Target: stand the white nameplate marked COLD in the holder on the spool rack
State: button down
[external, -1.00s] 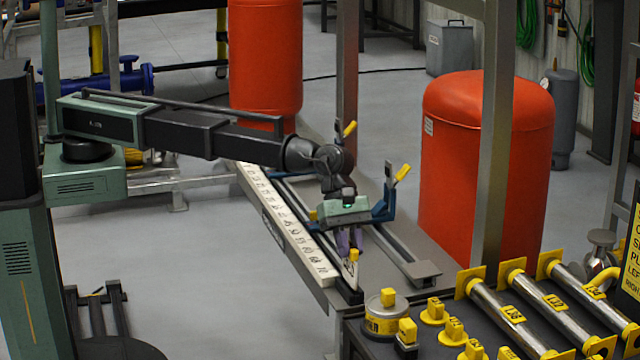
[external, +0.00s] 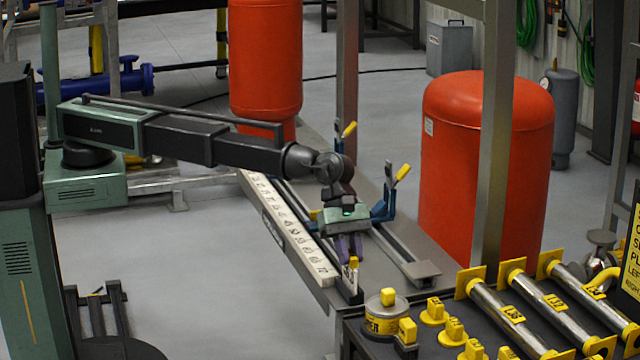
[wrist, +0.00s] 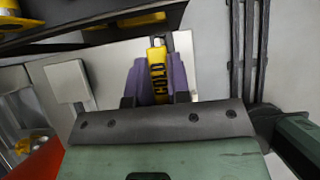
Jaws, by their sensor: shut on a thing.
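My gripper (external: 349,248) has purple fingers and is shut on the COLD nameplate (external: 350,275), pointing down. In the external view the plate is pale with dark marks and a yellow top, roughly upright at the near end of the skid.
A dark table (external: 452,300) at the lower right carries pipe spools (external: 500,306) with yellow flanges and several yellow-knobbed pieces. A long white numbered strip (external: 285,232) runs along the skid. Blue clamps (external: 386,205) with yellow handles and a red tank (external: 480,165) stand behind my gripper.

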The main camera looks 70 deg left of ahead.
jog(key=shift+f, duration=0.1)
dwell(0.3)
jog(key=shift+f+b, duration=0.2)
jog(key=shift+b, duration=0.15)
jog(key=c, duration=1)
grip_release()
jog(key=shift+c, duration=0.6)
notch_tip(320, 180, up, 8)
jog(key=p, duration=0.8)
jog(key=shift+r, duration=0.15)
